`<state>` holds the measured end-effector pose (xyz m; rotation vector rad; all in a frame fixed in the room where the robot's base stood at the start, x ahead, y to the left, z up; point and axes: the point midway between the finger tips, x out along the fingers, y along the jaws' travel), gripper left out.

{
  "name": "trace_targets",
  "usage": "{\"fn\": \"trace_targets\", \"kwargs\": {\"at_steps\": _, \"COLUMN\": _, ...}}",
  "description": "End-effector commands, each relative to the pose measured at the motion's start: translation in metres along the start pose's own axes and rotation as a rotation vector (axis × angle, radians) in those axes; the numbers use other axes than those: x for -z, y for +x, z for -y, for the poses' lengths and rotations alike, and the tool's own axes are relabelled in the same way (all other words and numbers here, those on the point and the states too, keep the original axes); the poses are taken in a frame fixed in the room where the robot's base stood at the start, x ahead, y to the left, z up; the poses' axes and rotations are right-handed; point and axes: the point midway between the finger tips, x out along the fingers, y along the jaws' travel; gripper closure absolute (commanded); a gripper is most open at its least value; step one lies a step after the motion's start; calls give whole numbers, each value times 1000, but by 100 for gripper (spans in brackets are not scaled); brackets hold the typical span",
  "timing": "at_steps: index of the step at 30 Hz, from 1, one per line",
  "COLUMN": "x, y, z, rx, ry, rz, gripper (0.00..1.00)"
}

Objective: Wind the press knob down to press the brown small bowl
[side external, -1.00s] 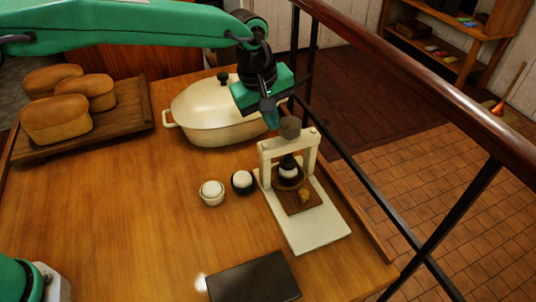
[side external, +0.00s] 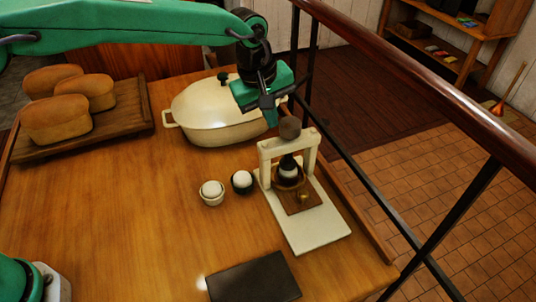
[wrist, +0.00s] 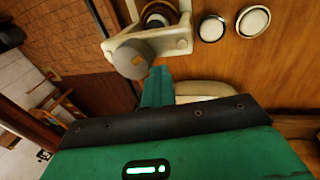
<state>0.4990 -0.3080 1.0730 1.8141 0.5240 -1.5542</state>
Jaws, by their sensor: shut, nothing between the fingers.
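The press (side external: 312,225) is a cream frame on a cream base at the right of the table. Its round brown-grey knob (side external: 290,127) sits on top and also shows in the wrist view (wrist: 132,58). A brown small bowl (side external: 290,184) stands under the crossbar, with a dark and white piece (side external: 288,168) at its top; exact contact is hard to tell. My gripper (side external: 271,118) is shut and empty, just behind and left of the knob. In the wrist view the green fingers (wrist: 157,88) are beside the knob; I cannot tell whether they touch it.
A cream lidded pot (side external: 215,108) is behind. A board with loaves (side external: 80,138) is at back left. A dark slab (side external: 254,279) lies in front. A railing (side external: 420,90) runs along the right.

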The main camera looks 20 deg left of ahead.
Motion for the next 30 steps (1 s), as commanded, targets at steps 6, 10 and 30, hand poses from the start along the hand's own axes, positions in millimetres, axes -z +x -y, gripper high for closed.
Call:
{"fn": "trace_targets", "kwargs": {"at_steps": 6, "x": 1, "y": -1, "z": 3, "rx": -1, "ry": 0, "rz": -1, "gripper": 100}}
{"fn": "trace_targets", "kwargs": {"at_steps": 10, "x": 2, "y": -2, "z": 6, "rx": -1, "ry": 0, "rz": -2, "gripper": 100}}
{"fn": "trace_targets", "kwargs": {"at_steps": 30, "x": 4, "y": -29, "z": 0, "rx": -2, "ry": 0, "rz": -2, "gripper": 100}}
